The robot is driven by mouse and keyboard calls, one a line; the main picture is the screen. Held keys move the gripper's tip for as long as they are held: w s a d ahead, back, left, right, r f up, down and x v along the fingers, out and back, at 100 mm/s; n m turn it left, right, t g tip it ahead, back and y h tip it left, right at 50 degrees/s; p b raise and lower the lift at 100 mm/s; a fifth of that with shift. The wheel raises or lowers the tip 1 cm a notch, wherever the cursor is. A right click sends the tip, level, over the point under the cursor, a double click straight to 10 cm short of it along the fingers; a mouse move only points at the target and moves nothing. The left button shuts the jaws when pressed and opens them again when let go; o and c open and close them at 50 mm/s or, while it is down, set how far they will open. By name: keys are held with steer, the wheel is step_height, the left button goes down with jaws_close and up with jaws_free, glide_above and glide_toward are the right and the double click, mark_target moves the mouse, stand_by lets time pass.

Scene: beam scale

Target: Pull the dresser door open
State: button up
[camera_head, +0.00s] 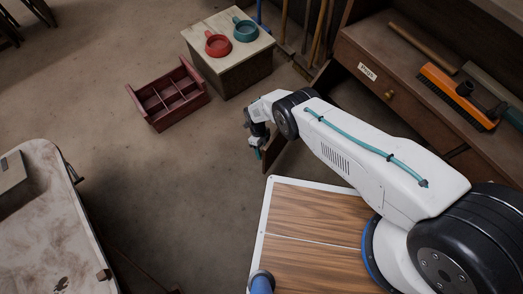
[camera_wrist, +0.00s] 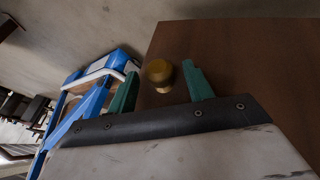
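The brown dresser (camera_head: 420,105) stands at the right, with a labelled drawer and a small knob. A brown door panel (camera_head: 273,149) shows beneath my arm, standing out from the dresser front; its hinge side is hidden by my arm. My gripper (camera_head: 258,148) is at this panel's outer end. In the wrist view the door (camera_wrist: 235,60) fills the upper right, with a round brass knob (camera_wrist: 159,72) near its edge. My gripper's two green fingers (camera_wrist: 161,88) are open on either side of the knob, with a visible gap at each side.
A red divided tray (camera_head: 155,112) lies on the floor at the upper left. A box (camera_head: 232,76) bearing a red dish (camera_head: 218,45) and a teal dish (camera_head: 245,31) stands behind. A pale table (camera_head: 50,225) is at the left. The floor between is clear.

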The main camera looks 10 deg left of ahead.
steer(key=v, duration=0.7)
steer(key=shift+r, duration=0.4)
steer(key=shift+w+a, duration=0.15)
steer(key=shift+c, duration=0.3)
